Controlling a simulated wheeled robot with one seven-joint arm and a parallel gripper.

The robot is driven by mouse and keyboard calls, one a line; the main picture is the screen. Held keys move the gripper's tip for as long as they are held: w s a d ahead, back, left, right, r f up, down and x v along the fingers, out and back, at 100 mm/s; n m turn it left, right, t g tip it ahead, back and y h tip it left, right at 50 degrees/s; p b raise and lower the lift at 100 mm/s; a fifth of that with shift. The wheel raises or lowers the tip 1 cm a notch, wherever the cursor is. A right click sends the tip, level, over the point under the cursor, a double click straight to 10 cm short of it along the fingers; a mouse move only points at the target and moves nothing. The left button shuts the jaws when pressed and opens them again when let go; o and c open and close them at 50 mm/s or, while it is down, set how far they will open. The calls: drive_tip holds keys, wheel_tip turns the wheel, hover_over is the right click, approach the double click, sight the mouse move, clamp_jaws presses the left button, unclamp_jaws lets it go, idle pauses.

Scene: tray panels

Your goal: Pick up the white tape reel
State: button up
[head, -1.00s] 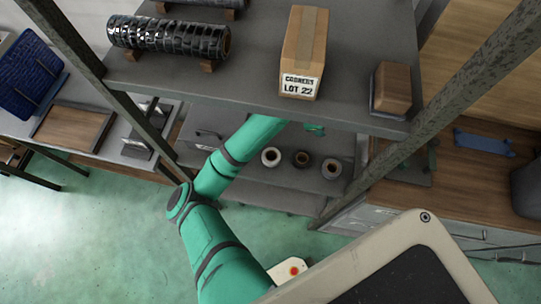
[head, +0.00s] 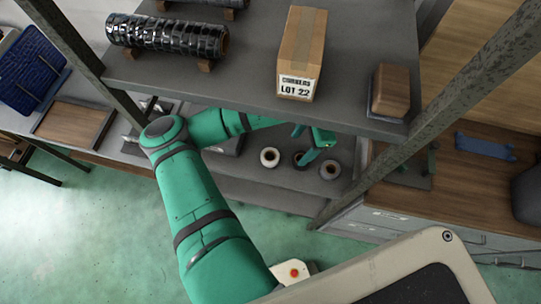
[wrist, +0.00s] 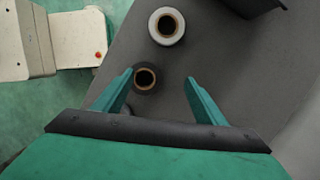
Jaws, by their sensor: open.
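A grey reel (head: 330,175) is on the right. Height above the shelf is unclear.
The upper shelf (head: 240,75) hangs over the reels and carries a cardboard box (head: 300,55), a black-wrapped roll (head: 165,35) and a brown block (head: 390,90). A metal post (head: 440,110) stands at right. The lower shelf is bare in front of the reels.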

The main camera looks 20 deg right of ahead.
drive_tip(key=a, duration=0.2)
drive_tip(key=w+a, duration=0.1)
drive_tip(key=a, duration=0.1)
drive_tip(key=shift+a, duration=0.4)
drive_tip(key=a, duration=0.3)
drive_tip(key=shift+w+a, duration=0.3)
drive_tip(key=shift+w, duration=0.05)
drive_tip(key=shift+x, duration=1.1)
drive_tip(key=shift+d+f, duration=0.1)
drive_tip(key=shift+f, duration=0.3)
drive_tip(key=c, duration=1.1)
